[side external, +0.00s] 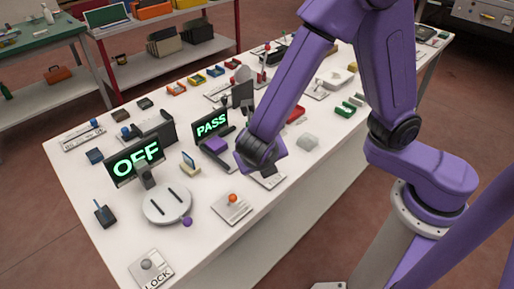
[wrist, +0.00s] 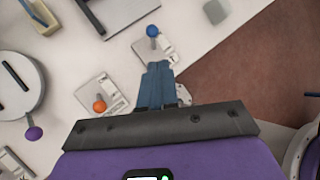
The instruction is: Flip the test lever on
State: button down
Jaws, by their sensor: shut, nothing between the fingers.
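A lever with a blue ball (wrist: 152,31) stands on a pale plate in the wrist view, just beyond my fingertips. My gripper (wrist: 158,67) is shut and empty, with its blue-grey fingers over the near part of that plate. A lever with an orange ball (wrist: 99,105) stands on another pale plate to the left; it also shows in the side view (side external: 233,198). No legible label tells which is the test lever. In the side view my wrist hides my fingertips and most of the plate (side external: 272,181) under it.
A screen reading OFF (side external: 138,160) stands behind a round grey turntable (side external: 166,204) with a purple knob (side external: 187,222). A screen reading PASS (side external: 211,124) stands left of my wrist. A LOCK plate (side external: 151,270) is at the near corner. Small trays line the back.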

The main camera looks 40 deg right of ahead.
jog(key=w+v, duration=0.1)
jog(key=v, duration=0.6)
jog(key=shift+a+r, duration=0.15)
jog(key=shift+r, duration=0.35)
jog(key=s+d+m+g+y, duration=0.4)
jog(key=s+d+m+y, duration=0.2)
jog(key=s+d+m, duration=0.8)
jog(key=d+m, duration=0.1)
jog(key=m, duration=0.4)
jog(key=shift+s+d+r+g+y, duration=0.2)
jog(key=shift+s+r+g+y, duration=0.1)
jog(key=shift+s+r+y, duration=0.1)
